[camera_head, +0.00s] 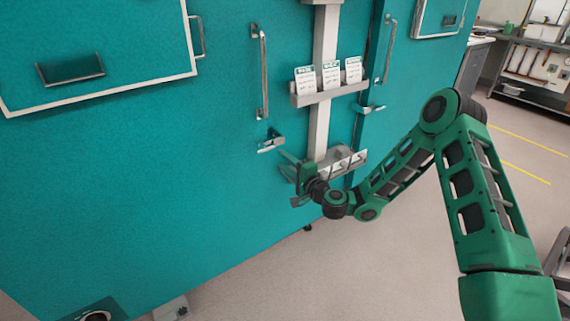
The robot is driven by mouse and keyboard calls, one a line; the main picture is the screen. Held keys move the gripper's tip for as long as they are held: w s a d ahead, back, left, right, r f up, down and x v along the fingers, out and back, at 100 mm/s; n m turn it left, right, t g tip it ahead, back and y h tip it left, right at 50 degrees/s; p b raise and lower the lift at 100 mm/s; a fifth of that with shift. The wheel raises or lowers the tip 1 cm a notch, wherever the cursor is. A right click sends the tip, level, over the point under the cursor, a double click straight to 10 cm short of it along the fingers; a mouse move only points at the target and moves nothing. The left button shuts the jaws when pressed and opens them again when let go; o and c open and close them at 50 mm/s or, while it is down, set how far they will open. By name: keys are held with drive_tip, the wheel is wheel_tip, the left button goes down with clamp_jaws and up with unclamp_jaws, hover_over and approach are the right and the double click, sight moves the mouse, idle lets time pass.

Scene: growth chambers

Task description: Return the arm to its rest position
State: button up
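My green arm extends from the lower right toward the front of the teal chamber (150,160). My gripper (287,166) is at the arm's far end, near the lower part of the grey vertical post (321,130). Its fingers point left, toward the chamber face. They are small and partly overlapped here, so I cannot tell whether they are open or shut, or whether they touch anything. No held object is clearly visible.
A grey holder (328,93) with three cards is on the post above my gripper. Door handles (263,75) and a latch (270,143) stick out nearby. A lower bracket (347,163) sits beside my wrist. Open floor (390,270) lies below; a shelf bench (535,70) stands far right.

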drive_tip(key=s+d+r+n+g+h, duration=0.3)
drive_tip(key=s+d+g, duration=0.1)
drive_tip(key=s+d, duration=0.5)
drive_tip(key=s+d+r+n+g+h, duration=0.2)
drive_tip(key=s+d+n+g, duration=0.15)
drive_tip(key=s+d, duration=0.6)
drive_tip(key=s+d+r+n+g+h, duration=0.35)
drive_tip(key=s+d, duration=0.35)
drive_tip(key=d, duration=0.5)
drive_tip(key=s+d+r+m+g, duration=0.1)
drive_tip(key=s+d, duration=0.2)
drive_tip(key=s, duration=0.5)
drive_tip(key=s+d+r+m+g+h, duration=0.1)
drive_tip(key=s+d+r+m, duration=0.1)
drive_tip(key=s, duration=0.7)
drive_tip(key=s+d+r+m+g, duration=0.2)
drive_tip(key=s+d, duration=0.2)
drive_tip(key=s, duration=0.5)
drive_tip(key=shift+d, duration=0.3)
